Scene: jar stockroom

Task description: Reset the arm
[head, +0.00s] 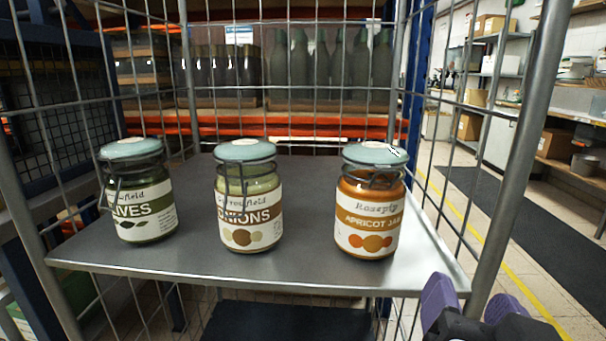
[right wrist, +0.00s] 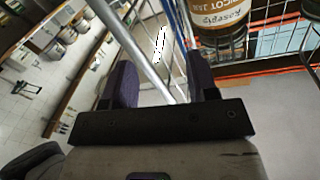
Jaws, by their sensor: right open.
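My right gripper (head: 476,298) is at the lower right of the head view, just outside the front right corner of the shelf. Its two purple fingers are apart with nothing between them. In the right wrist view the open fingers (right wrist: 163,85) point towards the cage post. My left gripper is in neither view. On the metal shelf (head: 300,272) stand three upright jars: an olives jar (head: 150,215) at left, an onions jar (head: 232,200) in the middle and an apricot jam jar (head: 352,190) at right. The apricot jam jar also shows, cut off, in the right wrist view (right wrist: 218,35).
A wire cage with round posts (head: 522,150) surrounds the shelf; the right post is close to my right gripper. Behind are racks with dark bottles (head: 320,62). An aisle with a dark mat (head: 530,220) is free at right.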

